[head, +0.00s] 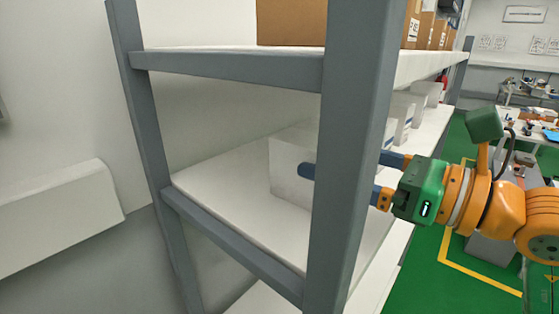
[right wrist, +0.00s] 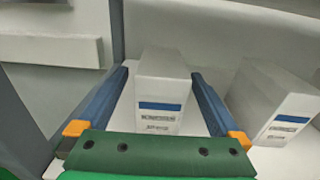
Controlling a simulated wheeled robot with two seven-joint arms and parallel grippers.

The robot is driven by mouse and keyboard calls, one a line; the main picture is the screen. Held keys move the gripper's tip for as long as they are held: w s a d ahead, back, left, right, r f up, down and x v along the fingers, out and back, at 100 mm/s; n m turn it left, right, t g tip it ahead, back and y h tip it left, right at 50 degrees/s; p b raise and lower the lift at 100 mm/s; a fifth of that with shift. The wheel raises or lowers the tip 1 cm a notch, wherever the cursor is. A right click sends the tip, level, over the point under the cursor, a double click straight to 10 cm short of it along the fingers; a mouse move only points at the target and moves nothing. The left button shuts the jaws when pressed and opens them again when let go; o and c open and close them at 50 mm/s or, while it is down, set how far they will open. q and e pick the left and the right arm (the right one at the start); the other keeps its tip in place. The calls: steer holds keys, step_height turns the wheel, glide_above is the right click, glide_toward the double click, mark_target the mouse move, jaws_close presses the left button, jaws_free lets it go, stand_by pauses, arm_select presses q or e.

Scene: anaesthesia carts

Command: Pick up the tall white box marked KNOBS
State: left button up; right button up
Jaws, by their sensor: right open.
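A white box (right wrist: 160,90) with a blue stripe and small print stands upright on the shelf in the right wrist view. Its print is too small to read as KNOBS. My right gripper (right wrist: 159,73) is open, with one blue finger on each side of this box; the fingers look apart from its sides. In the head view a white box (head: 288,160) stands on the middle shelf, partly hidden by the grey post. My right gripper (head: 342,164) reaches in from the right there, its fingers partly behind the post. My left gripper is not in view.
A second white box (right wrist: 272,105) stands close to the right of the right finger. More white boxes (head: 402,115) line the shelf farther back. The grey shelf post (head: 347,150) and the upper shelf (head: 235,67) with brown cartons (head: 290,22) bound the space.

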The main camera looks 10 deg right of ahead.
mark_target(315, 147)
steer(key=w+a+p, duration=0.1)
steer(key=p, duration=0.1)
steer(key=w+a+r+p, duration=0.1)
steer(key=p, duration=0.1)
steer(key=shift+w+a, duration=0.1)
steer(key=shift+w, duration=0.3)
steer(key=shift+w+a+f+p, duration=0.25)
steer(key=shift+w+a, duration=0.15)
steer(key=shift+w, duration=0.1)
steer(key=shift+w+a+f+p, duration=0.15)
steer(key=shift+w+a+p, duration=0.05)
steer(key=shift+w+a, duration=0.25)
steer(key=shift+w+a+f, duration=0.1)
steer(key=shift+w+f, duration=0.05)
steer(key=shift+w, duration=0.1)
steer(key=shift+s, duration=0.2)
steer(key=c, duration=0.9)
steer(key=shift+w, duration=0.1)
steer(key=c, duration=0.6)
steer(key=shift+d+r, duration=0.2)
